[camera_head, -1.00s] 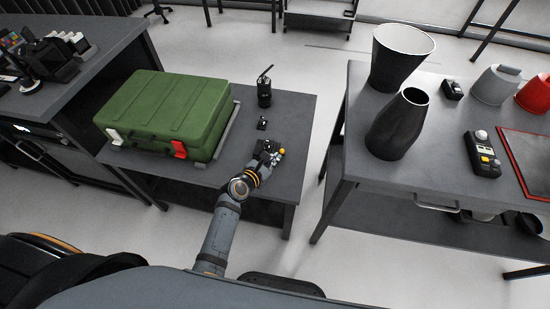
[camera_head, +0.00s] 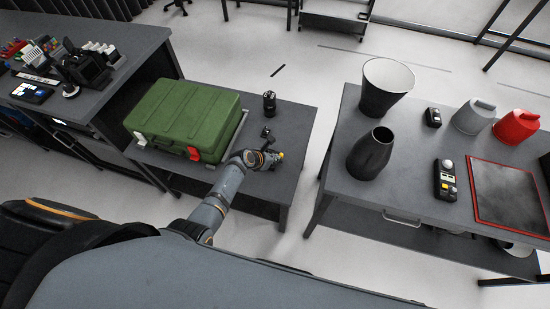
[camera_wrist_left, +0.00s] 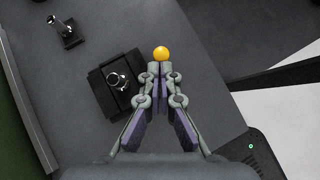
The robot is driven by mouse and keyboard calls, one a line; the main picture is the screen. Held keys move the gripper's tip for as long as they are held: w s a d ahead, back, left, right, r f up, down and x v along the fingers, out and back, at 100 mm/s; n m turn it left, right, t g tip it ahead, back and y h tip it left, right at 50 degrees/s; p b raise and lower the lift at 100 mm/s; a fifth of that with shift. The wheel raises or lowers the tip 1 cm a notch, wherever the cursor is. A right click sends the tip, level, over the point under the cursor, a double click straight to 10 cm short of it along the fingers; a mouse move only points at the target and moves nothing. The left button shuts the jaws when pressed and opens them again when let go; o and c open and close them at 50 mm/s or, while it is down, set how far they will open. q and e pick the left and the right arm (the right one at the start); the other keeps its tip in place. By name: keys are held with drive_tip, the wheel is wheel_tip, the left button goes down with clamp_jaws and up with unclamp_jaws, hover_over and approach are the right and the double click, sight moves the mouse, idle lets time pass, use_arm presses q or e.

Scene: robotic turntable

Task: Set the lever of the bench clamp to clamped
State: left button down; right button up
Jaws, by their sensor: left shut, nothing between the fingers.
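A yellow ball knob (camera_wrist_left: 161,53) shows just beyond my left gripper (camera_wrist_left: 161,70) in the left wrist view. The gripper's fingers are closed together with nothing between them; I cannot tell if they touch the knob. A black block with a silver round part (camera_wrist_left: 108,96), which looks like the bench clamp's body, lies on the bench left of the fingers. Any lever arm joining it to the knob is hidden behind the fingers. In the head view the yellow knob (camera_head: 281,155) shows at the tip of my left gripper (camera_head: 274,159), low over the small bench. My right gripper is out of view.
A green case (camera_head: 185,112) with a red latch fills the left of the small bench (camera_head: 290,120). A black canister (camera_head: 269,103) stands at the back, with a small dark fitting (camera_head: 267,132) nearer. The right table (camera_head: 330,180) holds vases and jugs, across a floor gap.

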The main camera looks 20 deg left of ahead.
use_arm(q)
drive_tip(key=shift+w+r+g+p, duration=0.3)
drive_tip(key=shift+w+r+g, duration=0.1)
drive_tip(key=shift+w+f, duration=0.15)
drive_tip(key=shift+w, duration=0.05)
drive_tip(key=shift+w+f, duration=0.15)
drive_tip(key=shift+w, duration=0.5)
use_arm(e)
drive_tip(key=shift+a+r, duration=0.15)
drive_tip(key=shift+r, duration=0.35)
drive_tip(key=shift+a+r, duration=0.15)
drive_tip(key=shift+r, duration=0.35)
use_arm(q)
drive_tip(key=shift+r+p, duration=0.9)
drive_tip(key=shift+p, duration=0.15)
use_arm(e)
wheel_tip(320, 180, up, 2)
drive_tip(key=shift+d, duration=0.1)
